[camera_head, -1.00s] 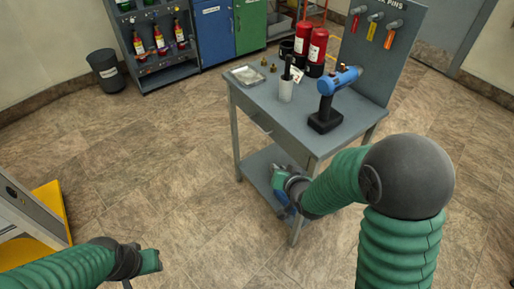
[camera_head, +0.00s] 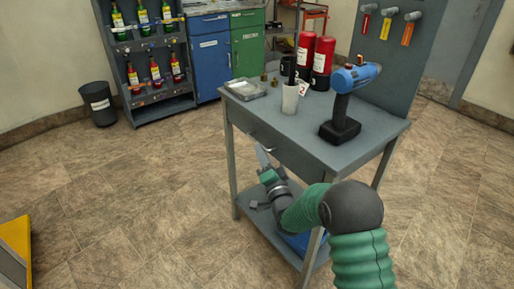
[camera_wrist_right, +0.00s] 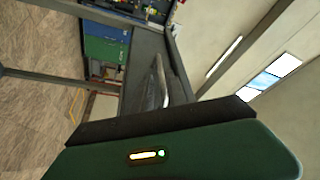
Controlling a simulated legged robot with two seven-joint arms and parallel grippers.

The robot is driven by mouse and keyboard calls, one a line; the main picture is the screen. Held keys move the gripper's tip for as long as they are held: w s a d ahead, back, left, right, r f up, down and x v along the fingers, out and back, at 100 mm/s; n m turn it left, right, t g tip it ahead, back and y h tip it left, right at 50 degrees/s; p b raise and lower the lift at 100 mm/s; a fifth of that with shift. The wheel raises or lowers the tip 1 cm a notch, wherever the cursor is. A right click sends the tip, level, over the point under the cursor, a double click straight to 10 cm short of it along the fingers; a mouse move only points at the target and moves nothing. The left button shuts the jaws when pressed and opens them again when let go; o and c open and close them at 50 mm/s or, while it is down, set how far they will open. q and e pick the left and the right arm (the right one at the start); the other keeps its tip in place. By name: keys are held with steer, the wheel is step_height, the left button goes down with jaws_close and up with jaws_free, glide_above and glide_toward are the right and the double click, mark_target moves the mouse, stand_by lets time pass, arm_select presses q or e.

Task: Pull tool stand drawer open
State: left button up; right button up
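The grey tool stand (camera_head: 365,138) is a table with a drawer (camera_head: 285,150) under its top. The drawer looks shut. A curved metal handle (camera_head: 260,136) is on the drawer front; it also shows in the right wrist view (camera_wrist_right: 161,82). My right gripper (camera_head: 259,181) is in front of the stand, just below the handle and apart from it. Its fingers look spread, with nothing between them. In the right wrist view its green body (camera_wrist_right: 180,153) fills the bottom. My left gripper is out of view.
On the stand are a blue drill (camera_head: 345,100), a white cup (camera_head: 290,98), a clear tray (camera_head: 245,90) and red cylinders (camera_head: 314,60). A lower shelf (camera_head: 262,215) lies under my right forearm. A yellow-edged object (camera_head: 15,250) is at far left. The floor left of the stand is clear.

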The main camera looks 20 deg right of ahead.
mark_target(257, 142)
steer(key=b+x, duration=0.1)
steer(key=x, duration=0.4)
steer(key=shift+w, duration=0.1)
jaws_close()
steer(key=shift+f, duration=0.15)
stand_by(1.1)
